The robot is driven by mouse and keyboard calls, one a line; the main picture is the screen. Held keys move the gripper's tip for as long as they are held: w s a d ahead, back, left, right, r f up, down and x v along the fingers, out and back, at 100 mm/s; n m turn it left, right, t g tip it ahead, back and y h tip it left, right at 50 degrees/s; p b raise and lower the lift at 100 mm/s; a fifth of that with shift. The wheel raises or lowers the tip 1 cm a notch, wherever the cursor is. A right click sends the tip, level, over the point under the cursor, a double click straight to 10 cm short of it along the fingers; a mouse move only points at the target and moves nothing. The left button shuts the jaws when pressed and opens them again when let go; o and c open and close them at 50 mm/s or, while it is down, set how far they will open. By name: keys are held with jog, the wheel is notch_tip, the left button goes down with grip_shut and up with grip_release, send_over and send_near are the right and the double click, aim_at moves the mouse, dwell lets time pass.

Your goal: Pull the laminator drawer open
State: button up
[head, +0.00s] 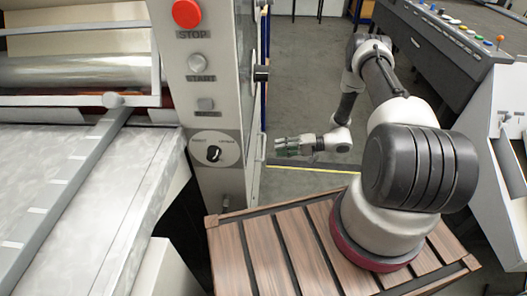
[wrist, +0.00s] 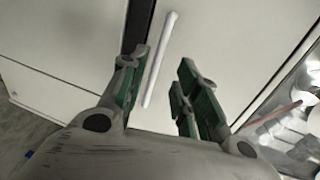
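A long pale bar handle (wrist: 158,62) stands out from a light-coloured panel (wrist: 220,35) in the wrist view, apparently the drawer front of the laminator. My gripper (wrist: 164,64) is open, with its green-padded fingers on either side of the handle in the picture. The handle appears nearer the left finger. I cannot tell whether the handle is between the pads or still beyond them. In the head view my gripper (head: 279,147) points left toward the laminator (head: 218,100).
The laminator's control column carries a red stop button (head: 187,13) and a black rotary knob (head: 214,153). A grey control desk (head: 440,40) with coloured buttons stands on the right. Grey floor (head: 305,80) lies open between them. A dark gap runs beside the panel in the wrist view.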

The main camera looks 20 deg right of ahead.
aim_at(264, 150)
jog(key=x, duration=0.7)
jog(key=shift+w+a+f, duration=0.1)
jog(key=shift+a+f, duration=0.1)
jog(key=shift+a, duration=0.15)
grip_shut()
